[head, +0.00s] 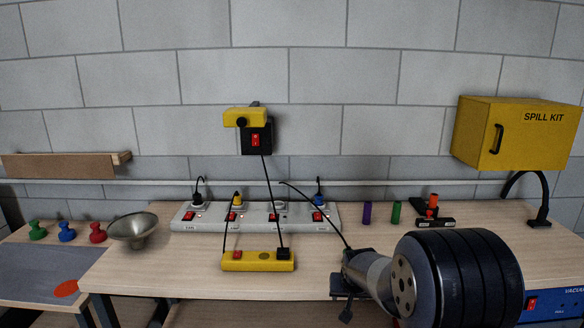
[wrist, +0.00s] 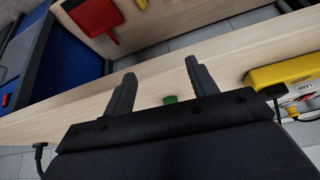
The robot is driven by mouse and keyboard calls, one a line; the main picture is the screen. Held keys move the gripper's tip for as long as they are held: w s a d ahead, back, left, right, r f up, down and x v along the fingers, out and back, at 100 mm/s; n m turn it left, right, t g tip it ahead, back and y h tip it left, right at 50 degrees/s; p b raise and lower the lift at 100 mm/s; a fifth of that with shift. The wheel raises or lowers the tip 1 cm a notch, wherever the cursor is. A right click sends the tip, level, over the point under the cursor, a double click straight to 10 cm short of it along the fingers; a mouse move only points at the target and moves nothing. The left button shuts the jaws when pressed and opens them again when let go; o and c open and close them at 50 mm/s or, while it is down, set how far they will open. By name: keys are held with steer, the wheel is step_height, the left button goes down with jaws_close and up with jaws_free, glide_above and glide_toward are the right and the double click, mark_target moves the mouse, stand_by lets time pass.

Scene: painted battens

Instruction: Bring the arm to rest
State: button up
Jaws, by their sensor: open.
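My gripper (wrist: 160,75) is open in the wrist view. Its two dark fingers stand well apart, with nothing held between them. The wooden bench top (wrist: 150,75) and its edge show past the fingers. A small green thing (wrist: 170,99) shows between the finger bases, partly hidden by my gripper's body. In the head view my arm reaches in from the lower right, and its dark end (head: 346,285) is over the front of the bench (head: 190,280). The fingers are too small to tell apart there.
A yellow power strip (head: 258,261) lies left of my arm, in front of a white strip (head: 180,219) with several plugs. Cables run up nearby. A purple cylinder (head: 367,212) and a green cylinder (head: 396,213) stand behind my arm. A metal funnel (head: 132,229) is at left.

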steer(key=shift+s+f, duration=1.15)
steer(key=shift+f, duration=0.3)
steer(key=shift+r, duration=0.1)
